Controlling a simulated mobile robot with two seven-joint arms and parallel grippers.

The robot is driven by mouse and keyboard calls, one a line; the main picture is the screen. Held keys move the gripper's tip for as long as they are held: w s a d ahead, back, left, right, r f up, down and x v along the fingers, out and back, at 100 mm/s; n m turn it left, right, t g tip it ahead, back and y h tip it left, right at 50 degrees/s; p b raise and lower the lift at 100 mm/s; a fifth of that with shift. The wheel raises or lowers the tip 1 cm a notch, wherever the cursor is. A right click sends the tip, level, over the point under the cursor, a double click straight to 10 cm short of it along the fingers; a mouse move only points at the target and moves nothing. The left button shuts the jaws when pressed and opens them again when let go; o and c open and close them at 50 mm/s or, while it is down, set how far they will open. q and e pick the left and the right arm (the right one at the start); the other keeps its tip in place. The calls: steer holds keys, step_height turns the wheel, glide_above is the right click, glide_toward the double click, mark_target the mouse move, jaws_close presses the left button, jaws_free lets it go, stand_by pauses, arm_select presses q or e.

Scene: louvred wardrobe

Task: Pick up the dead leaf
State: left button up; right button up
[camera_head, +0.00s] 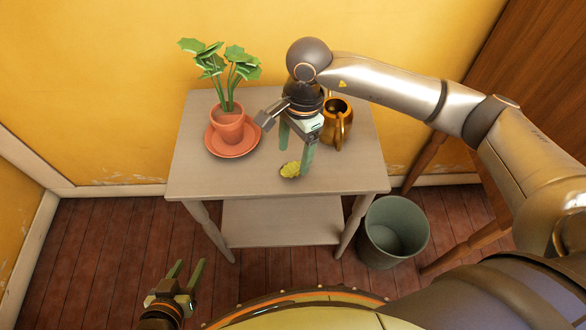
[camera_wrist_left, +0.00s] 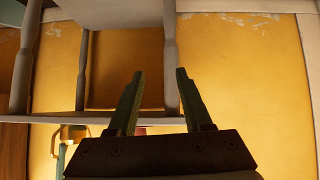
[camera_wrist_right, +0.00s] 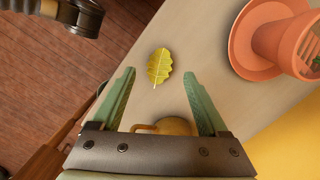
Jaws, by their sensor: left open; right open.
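The dead leaf (camera_head: 290,170) is small and yellow-green and lies flat on the grey table (camera_head: 235,178) near its front edge. In the right wrist view the leaf (camera_wrist_right: 159,66) lies ahead of the fingertips, roughly between their lines. My right gripper (camera_head: 295,160) is open above the table, fingers pointing down, beside the leaf and not closed on it. My left gripper (camera_head: 186,268) is open and empty, low in front of the table on the left; its fingers also show in the left wrist view (camera_wrist_left: 158,76).
A potted plant (camera_head: 229,125) on a terracotta saucer (camera_head: 232,148) stands left of my right gripper. A brass watering can (camera_head: 337,122) stands close on its right. A grey-green bin (camera_head: 393,232) stands on the floor right of the table. The table's front left is clear.

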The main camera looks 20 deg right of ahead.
mark_target(293, 169)
step_height(293, 169, down, 4)
steer(key=shift+s+f, duration=0.1)
steer(key=shift+f, duration=0.15)
arm_select(q)
steer(key=shift+t, duration=0.8)
steer(key=w+r, duration=0.2)
steer(key=r, duration=0.1)
steer(key=shift+w+r, duration=0.15)
steer(key=shift+w, duration=0.15)
arm_select(e)
steer(key=shift+c, duration=0.2)
jaws_close()
